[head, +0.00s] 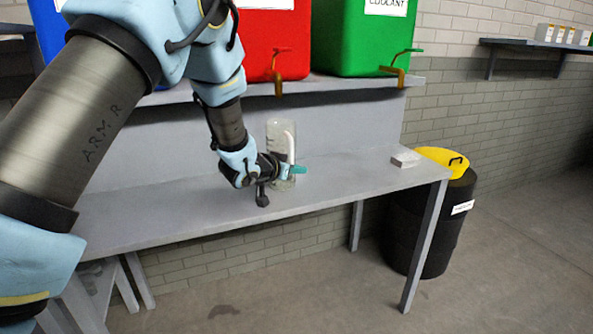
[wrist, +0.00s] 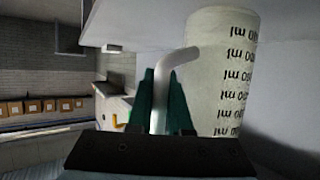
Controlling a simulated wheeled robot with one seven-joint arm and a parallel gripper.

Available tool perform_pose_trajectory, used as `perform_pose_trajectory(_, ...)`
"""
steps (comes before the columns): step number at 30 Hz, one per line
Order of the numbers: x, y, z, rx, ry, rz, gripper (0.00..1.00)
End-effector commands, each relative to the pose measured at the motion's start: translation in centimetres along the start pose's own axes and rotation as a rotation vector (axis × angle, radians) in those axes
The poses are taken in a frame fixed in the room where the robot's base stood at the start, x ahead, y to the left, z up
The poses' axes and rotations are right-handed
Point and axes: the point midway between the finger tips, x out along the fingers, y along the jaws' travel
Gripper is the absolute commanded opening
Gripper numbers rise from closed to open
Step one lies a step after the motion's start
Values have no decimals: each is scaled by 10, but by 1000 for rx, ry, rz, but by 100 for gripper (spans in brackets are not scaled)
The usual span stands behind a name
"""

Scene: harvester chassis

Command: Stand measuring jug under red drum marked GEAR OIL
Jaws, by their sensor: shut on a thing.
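The measuring jug (head: 281,136) is a tall, clear, upright vessel at the bench, below the red drum (head: 272,50) and its tap (head: 277,72). In the wrist view the jug (wrist: 222,75) shows dark volume marks that appear upside down. My gripper (head: 292,170) is shut on the jug's pale handle (wrist: 160,95), which stands between the green fingers (wrist: 160,112). I cannot tell whether the jug's base touches the bench top. The red drum's label is hidden or out of frame.
A green drum (head: 362,40) marked COOLANT with a tap stands right of the red one, and a blue drum stands left. The shelf edge (head: 340,84) overhangs the bench (head: 340,180). A small pale block (head: 406,159) lies at the bench's right end, near a black bin (head: 440,220).

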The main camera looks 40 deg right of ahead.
Motion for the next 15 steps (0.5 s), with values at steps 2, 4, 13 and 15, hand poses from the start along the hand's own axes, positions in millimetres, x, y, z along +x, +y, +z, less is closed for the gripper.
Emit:
perform_pose_trajectory(2,3,1,7,2,-1,2,0)
perform_pose_trajectory(4,4,0,8,2,2,1,0)
perform_pose_trajectory(13,5,0,12,1,2,0,19)
perform_pose_trajectory(15,4,0,11,1,1,0,27)
